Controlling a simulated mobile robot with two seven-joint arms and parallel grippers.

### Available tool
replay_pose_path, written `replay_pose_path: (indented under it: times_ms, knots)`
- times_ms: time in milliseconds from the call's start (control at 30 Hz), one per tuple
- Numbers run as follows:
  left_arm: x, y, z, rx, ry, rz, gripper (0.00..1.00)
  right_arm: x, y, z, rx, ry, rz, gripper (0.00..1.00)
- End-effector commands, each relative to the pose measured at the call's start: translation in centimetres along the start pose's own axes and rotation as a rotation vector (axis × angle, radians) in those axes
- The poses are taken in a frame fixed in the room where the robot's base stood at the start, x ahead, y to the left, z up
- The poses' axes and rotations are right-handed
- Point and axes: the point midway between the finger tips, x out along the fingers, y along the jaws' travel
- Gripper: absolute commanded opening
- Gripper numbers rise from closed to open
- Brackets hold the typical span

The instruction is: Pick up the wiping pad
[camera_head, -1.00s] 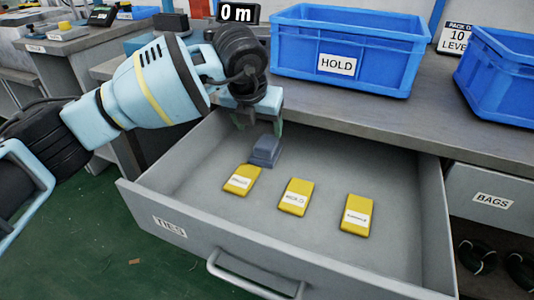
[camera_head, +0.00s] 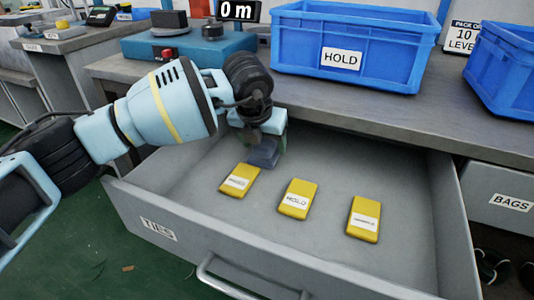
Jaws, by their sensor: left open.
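The wiping pad (camera_head: 262,157) appears to be the blue-grey block lying in the open drawer, near its back left. My left gripper (camera_head: 265,143) is over the pad, pointing down, with its jaws open and low around or just above it. The gripper hides the upper part of the pad, and I cannot tell whether the fingers touch it. My right gripper does not show.
The drawer (camera_head: 405,215) also holds three yellow labelled blocks, one (camera_head: 298,199) marked HOLD. Its walls stand around the gripper. A blue HOLD crate (camera_head: 300,50) stands on the bench (camera_head: 330,108) behind, with another blue crate (camera_head: 500,70) at right.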

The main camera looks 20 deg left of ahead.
Motion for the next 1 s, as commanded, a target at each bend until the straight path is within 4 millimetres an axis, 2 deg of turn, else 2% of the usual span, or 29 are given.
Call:
replay_pose_path:
  times_ms: [167,200,567,833,1000]
  knots:
    - [-0.1,0.0,0.1,0.000,-0.003,-0.001,0.69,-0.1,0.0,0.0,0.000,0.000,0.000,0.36]
    - [-0.1,0.0,0.1,0.000,-0.003,0.000,0.66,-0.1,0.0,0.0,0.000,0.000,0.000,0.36]
    - [-0.1,0.0,0.1,0.000,-0.002,0.000,0.20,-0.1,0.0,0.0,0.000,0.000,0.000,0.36]
    - [-0.2,0.0,0.1,0.000,-0.002,-0.001,0.20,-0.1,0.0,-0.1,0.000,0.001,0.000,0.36]
    - [-1.2,0.0,0.5,0.000,-0.003,-0.001,0.20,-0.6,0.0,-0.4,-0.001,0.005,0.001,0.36]
